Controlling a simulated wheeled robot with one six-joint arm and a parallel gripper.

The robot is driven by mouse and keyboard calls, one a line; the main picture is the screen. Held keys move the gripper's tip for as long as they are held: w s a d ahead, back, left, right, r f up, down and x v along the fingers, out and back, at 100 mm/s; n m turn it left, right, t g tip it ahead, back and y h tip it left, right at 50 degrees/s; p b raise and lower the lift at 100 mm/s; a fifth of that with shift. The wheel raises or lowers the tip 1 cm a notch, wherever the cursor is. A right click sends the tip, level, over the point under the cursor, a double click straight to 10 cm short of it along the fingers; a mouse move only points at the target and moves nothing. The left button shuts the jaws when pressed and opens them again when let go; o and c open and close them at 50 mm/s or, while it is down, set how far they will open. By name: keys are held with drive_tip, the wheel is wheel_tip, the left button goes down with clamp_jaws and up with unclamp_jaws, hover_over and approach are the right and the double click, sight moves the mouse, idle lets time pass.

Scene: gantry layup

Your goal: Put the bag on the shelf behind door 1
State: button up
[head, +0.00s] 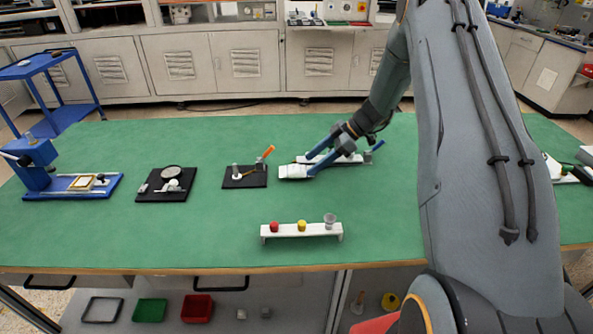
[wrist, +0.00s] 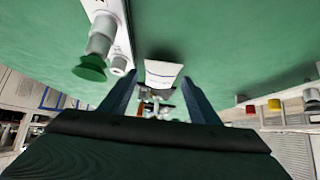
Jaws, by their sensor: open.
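The bag (head: 294,172) looks like a small white pouch lying on the green table, at the front left end of a white holder. My gripper (head: 311,167) is open and low over the table at the bag's right end. In the wrist view the bag (wrist: 163,73) shows between and just beyond the two fingertips (wrist: 160,86). I cannot tell whether the fingers touch it. Pale cabinet doors (head: 181,65) line the back; I cannot read any number on them, so door 1 is not identifiable. No shelf behind them shows.
The white holder (head: 349,160) stands close behind the bag. A black stand with an orange-handled tool (head: 245,177) is to its left. A white rack with red and yellow caps (head: 300,230) stands in front. A blue cart (head: 48,66) is at the far left.

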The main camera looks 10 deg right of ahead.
sight(306, 167)
drive_tip(key=shift+p+x, duration=0.9)
drive_tip(key=shift+x, duration=1.2)
drive_tip(key=shift+s, duration=0.1)
clamp_jaws()
drive_tip(key=shift+r, duration=0.15)
